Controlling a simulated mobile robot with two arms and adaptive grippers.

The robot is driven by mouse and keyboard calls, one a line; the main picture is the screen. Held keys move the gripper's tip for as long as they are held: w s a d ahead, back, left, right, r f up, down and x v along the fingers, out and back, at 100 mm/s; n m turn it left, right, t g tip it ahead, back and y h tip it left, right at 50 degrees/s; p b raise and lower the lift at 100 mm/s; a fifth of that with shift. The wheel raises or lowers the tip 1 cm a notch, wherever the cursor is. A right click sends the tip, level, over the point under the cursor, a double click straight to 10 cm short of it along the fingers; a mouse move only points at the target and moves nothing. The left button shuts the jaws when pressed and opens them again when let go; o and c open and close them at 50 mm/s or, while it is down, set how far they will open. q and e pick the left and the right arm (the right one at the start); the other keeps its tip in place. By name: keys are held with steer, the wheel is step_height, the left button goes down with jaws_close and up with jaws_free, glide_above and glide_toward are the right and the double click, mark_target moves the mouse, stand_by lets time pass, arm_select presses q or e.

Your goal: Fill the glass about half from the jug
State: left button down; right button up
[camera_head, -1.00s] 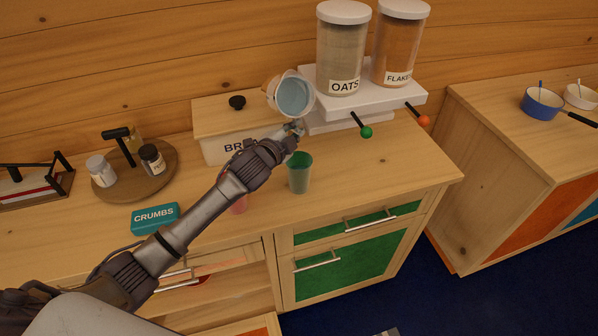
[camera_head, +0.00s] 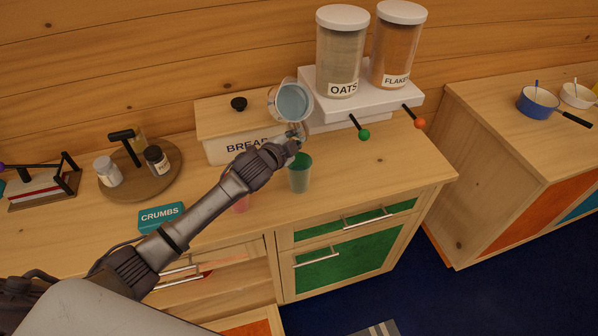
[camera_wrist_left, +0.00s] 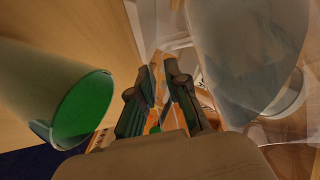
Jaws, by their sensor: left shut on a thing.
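My left gripper (camera_head: 295,133) is shut on the clear jug (camera_head: 274,106) and holds it above the counter, behind and above the glass. The jug is tilted, with pale blue water showing in it. In the left wrist view the jug (camera_wrist_left: 245,45) fills the upper right, beside the gripper fingers (camera_wrist_left: 160,88). The glass (camera_head: 300,178), clear with a green look inside, stands upright on the counter just below the gripper. It also shows at the left of the wrist view (camera_wrist_left: 45,90). I see no stream between them, and the water level in the glass is unclear. My right gripper is out of view.
A bread box (camera_head: 221,150) stands behind the jug. Oats (camera_head: 341,55) and flakes (camera_head: 397,50) dispensers stand on a white base to the right. A crumbs box (camera_head: 161,216) lies left. The counter right of the glass is clear.

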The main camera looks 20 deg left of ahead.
arm_select(q)
steer(key=shift+s+d+r+p, duration=0.15)
steer(key=shift+r+p, duration=0.1)
steer(key=shift+p, duration=0.4)
steer(key=shift+f, duration=0.1)
